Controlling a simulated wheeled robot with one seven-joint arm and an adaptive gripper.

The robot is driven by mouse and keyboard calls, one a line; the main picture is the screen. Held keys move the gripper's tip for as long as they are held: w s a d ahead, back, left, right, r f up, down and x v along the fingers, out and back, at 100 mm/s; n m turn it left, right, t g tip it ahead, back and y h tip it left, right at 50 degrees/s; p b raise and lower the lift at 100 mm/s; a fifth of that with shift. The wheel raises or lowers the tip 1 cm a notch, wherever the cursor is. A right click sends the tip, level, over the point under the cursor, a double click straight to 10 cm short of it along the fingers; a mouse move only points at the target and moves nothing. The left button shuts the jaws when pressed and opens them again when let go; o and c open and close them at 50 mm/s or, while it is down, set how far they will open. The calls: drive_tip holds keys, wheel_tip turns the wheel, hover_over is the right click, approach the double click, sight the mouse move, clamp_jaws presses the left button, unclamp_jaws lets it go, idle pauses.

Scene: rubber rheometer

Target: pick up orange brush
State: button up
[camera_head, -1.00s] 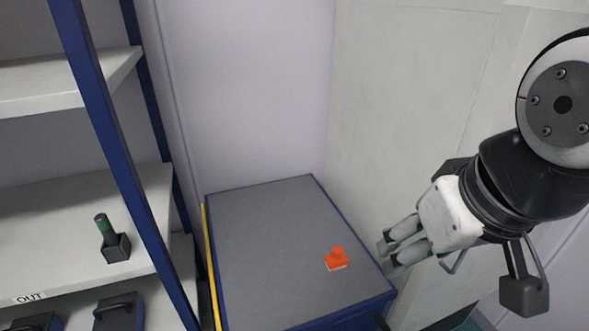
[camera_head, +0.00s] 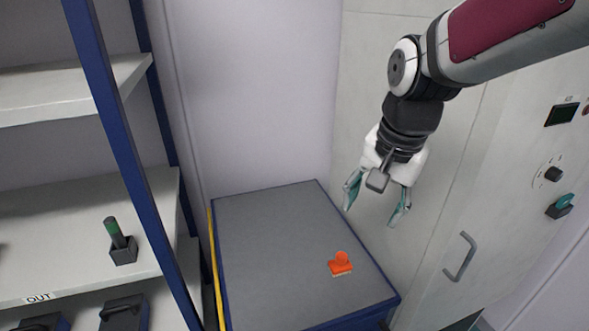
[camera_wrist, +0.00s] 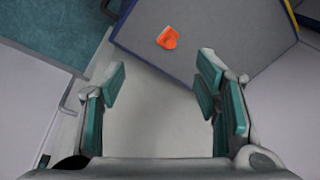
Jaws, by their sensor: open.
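The orange brush (camera_head: 341,264) sits on the grey top of a blue-edged cabinet (camera_head: 270,240), toward its right front part. It also shows in the wrist view (camera_wrist: 168,38), beyond the fingertips and above the middle of the picture. My gripper (camera_head: 377,208) hangs above and to the right of the brush, fingers pointing down and spread apart. In the wrist view my gripper (camera_wrist: 160,88) is open, with nothing between its teal finger pads. The brush stands clear of the gripper and nothing hides it.
A blue-framed shelf (camera_head: 120,140) stands at the left, holding a green-topped black tool (camera_head: 121,243). A yellow strip (camera_head: 213,268) runs along the cabinet's left edge. A pale machine with a door handle (camera_head: 460,256) and knobs is at the right. The rest of the cabinet top is clear.

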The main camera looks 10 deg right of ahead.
drive_tip(key=w+f+m+g, duration=0.1)
drive_tip(key=w+f+m, duration=0.3)
drive_tip(key=w+f, duration=0.3)
drive_tip(key=m+g, duration=0.1)
drive_tip(key=m, duration=0.3)
hover_over(342, 255)
wheel_tip(342, 255, down, 7)
drive_tip(key=f, duration=0.4)
drive_tip(key=f+p, duration=0.1)
drive_tip(key=f, duration=0.3)
drive_tip(key=shift+w+a+f, duration=0.15)
drive_tip(key=shift+w+f, duration=0.05)
drive_tip(key=shift+f, duration=0.05)
drive_tip(key=f, duration=0.4)
drive_tip(key=shift+s+f+p, duration=0.2)
drive_tip(key=shift+s+p, duration=0.1)
drive_tip(key=shift+p, duration=0.05)
drive_tip(key=shift+f, duration=0.55)
clamp_jaws()
drive_tip(key=shift+r, duration=0.2)
